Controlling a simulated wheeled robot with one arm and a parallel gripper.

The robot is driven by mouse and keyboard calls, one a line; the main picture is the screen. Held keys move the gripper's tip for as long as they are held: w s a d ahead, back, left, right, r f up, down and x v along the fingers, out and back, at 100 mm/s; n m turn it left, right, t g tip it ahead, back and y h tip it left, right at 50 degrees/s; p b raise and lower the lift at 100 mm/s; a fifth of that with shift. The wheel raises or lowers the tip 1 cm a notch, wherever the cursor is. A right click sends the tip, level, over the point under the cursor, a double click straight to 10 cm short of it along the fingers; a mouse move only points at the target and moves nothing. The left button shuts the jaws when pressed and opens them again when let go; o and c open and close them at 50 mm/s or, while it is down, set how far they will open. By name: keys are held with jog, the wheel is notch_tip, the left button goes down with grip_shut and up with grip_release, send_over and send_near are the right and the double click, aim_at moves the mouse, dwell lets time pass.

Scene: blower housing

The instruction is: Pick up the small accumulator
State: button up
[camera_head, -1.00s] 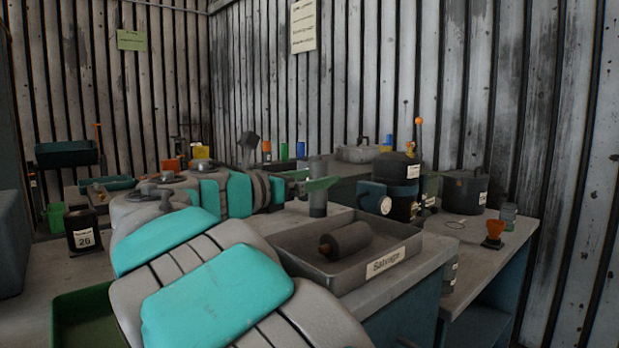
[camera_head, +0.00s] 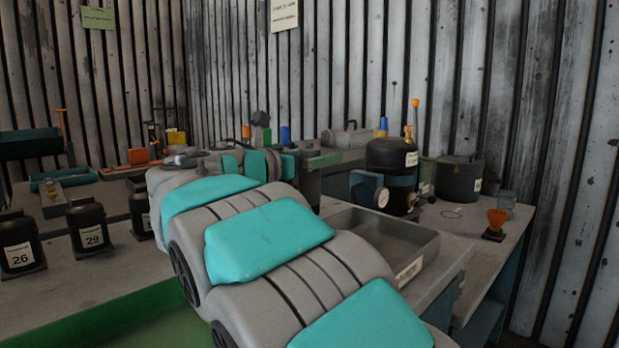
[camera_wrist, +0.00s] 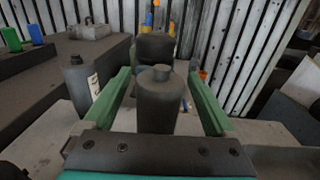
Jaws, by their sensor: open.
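A grey upright cylinder with a narrow neck, which looks like the small accumulator (camera_wrist: 158,98), stands between the two green fingers of my gripper (camera_wrist: 160,80) in the wrist view. The fingers are open, one on each side of it. I see a gap on its right; on its left I cannot tell how close the finger is. In the head view my gripper (camera_head: 318,160) is at the far end of my arm, by the bench behind the tray. The cylinder (camera_head: 309,184) shows there only partly, and its base is hidden by my arm.
A grey labelled tray (camera_head: 425,250) lies right of my arm, its near part hidden. Black canisters numbered 26 (camera_head: 18,245) and 29 (camera_head: 90,228) stand at left. A black labelled bottle (camera_wrist: 80,85) stands left of my gripper.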

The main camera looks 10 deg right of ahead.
jog(key=shift+w+d, duration=0.4)
jog(key=shift+d, duration=0.1)
jog(key=shift+c, duration=0.3)
grip_shut()
